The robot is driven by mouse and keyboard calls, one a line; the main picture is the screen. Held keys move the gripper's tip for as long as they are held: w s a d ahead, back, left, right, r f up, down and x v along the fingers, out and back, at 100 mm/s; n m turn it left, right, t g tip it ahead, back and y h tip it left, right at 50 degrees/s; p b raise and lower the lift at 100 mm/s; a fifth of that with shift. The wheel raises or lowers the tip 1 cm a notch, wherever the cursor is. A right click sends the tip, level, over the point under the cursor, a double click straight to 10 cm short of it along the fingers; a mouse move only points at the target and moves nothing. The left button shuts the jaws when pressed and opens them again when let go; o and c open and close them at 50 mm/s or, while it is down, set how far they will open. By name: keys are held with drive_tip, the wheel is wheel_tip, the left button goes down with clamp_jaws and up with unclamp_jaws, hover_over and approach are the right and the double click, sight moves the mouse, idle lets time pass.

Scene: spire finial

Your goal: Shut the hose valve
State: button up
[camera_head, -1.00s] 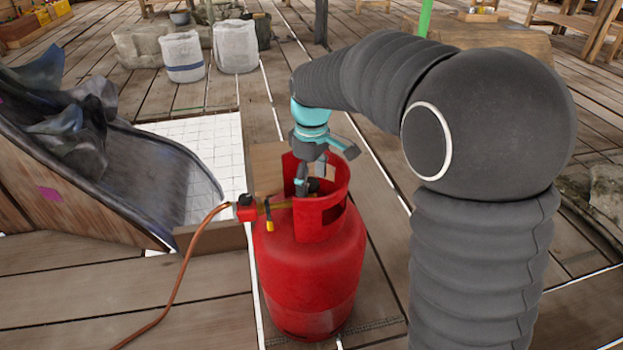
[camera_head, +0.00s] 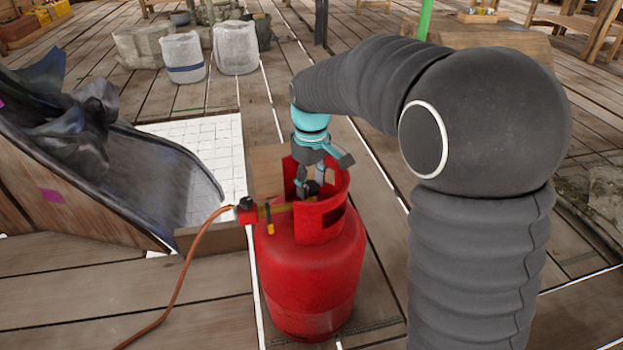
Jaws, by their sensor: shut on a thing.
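A red gas cylinder (camera_head: 310,270) stands upright on the wooden deck, with a cut-out red collar around its top. A black knob (camera_head: 312,187) sits inside the collar. A brass pipe (camera_head: 282,208) runs left from there to a red fitting (camera_head: 247,211), where an orange hose (camera_head: 187,262) begins. A small yellow lever (camera_head: 269,218) hangs down from the pipe. My gripper (camera_head: 311,186) reaches down into the collar and is shut on the black knob. The collar and the gripper's own body hide part of the grip.
A dark sloping chute (camera_head: 150,180) and a white tiled patch (camera_head: 205,150) lie left of the cylinder. A wooden block (camera_head: 267,170) is just behind it. Two pale sacks (camera_head: 236,48) stand further back. The deck front left is open, apart from the hose.

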drive_tip(key=m+p, duration=0.2)
drive_tip(key=m, duration=0.3)
drive_tip(key=shift+s+a, duration=0.1)
drive_tip(key=shift+a, duration=0.05)
drive_tip(key=shift+a+m+p, duration=0.1)
drive_tip(key=shift+m+p, duration=0.7)
drive_tip(key=shift+m, duration=1.6)
drive_tip(key=o, duration=1.2)
drive_tip(key=shift+c, duration=0.2)
wheel_tip(320, 180, up, 12)
